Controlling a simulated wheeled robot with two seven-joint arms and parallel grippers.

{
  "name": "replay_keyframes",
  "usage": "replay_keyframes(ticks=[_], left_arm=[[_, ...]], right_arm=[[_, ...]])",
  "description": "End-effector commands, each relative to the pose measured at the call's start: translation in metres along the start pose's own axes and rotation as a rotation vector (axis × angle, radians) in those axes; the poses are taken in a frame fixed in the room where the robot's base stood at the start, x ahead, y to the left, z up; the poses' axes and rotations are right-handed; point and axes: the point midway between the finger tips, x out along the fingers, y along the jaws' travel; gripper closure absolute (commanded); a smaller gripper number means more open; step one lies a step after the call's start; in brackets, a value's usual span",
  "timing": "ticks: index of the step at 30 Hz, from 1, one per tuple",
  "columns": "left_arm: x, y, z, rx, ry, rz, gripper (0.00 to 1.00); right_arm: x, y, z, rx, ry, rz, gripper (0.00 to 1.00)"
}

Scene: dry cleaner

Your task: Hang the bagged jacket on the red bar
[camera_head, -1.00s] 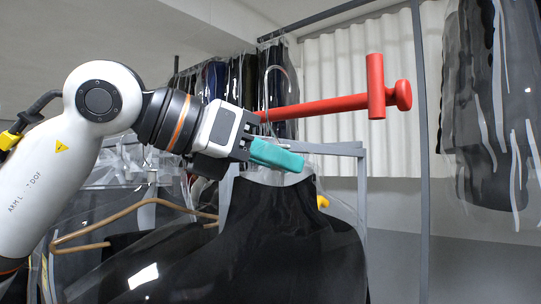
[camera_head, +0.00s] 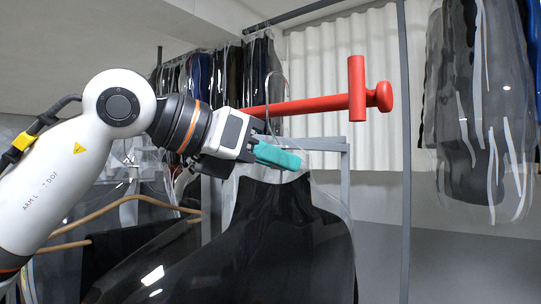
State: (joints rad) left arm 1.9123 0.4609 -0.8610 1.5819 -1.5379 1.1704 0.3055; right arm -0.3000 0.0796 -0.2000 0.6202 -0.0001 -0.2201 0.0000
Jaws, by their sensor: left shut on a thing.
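The red bar (camera_head: 310,107) runs across the middle of the view and ends at the right in an upright crosspiece with a round knob. The bagged jacket (camera_head: 272,225) is dark under clear plastic and hangs below my left gripper (camera_head: 278,156). That gripper is shut on the neck of the jacket's hanger, at its teal fingers. The wire hook (camera_head: 273,76) rises above the gripper, its curved top higher than the bar. Whether the hook is in front of the bar or over it I cannot tell. My right gripper is not in view.
A grey rack frame (camera_head: 345,175) stands behind the jacket. A tan hanger (camera_head: 120,208) and other bagged garments are at the left. More garments hang at the back (camera_head: 215,75) and the right (camera_head: 475,110). A grey post (camera_head: 405,150) stands right of the bar.

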Motion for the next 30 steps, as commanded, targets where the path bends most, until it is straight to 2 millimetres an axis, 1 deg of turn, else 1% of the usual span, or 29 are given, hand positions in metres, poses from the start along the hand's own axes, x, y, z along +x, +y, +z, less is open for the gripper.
replay_keyframes(ticks=[1,13,30], left_arm=[[0.000,0.000,-0.003,0.000,0.005,0.000,1.00],[0.001,-0.001,-0.002,0.001,0.006,0.000,1.00],[0.006,0.000,0.017,0.001,0.006,0.000,1.00]], right_arm=[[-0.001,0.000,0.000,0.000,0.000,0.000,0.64],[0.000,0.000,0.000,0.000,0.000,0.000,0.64],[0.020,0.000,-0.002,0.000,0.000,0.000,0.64]])
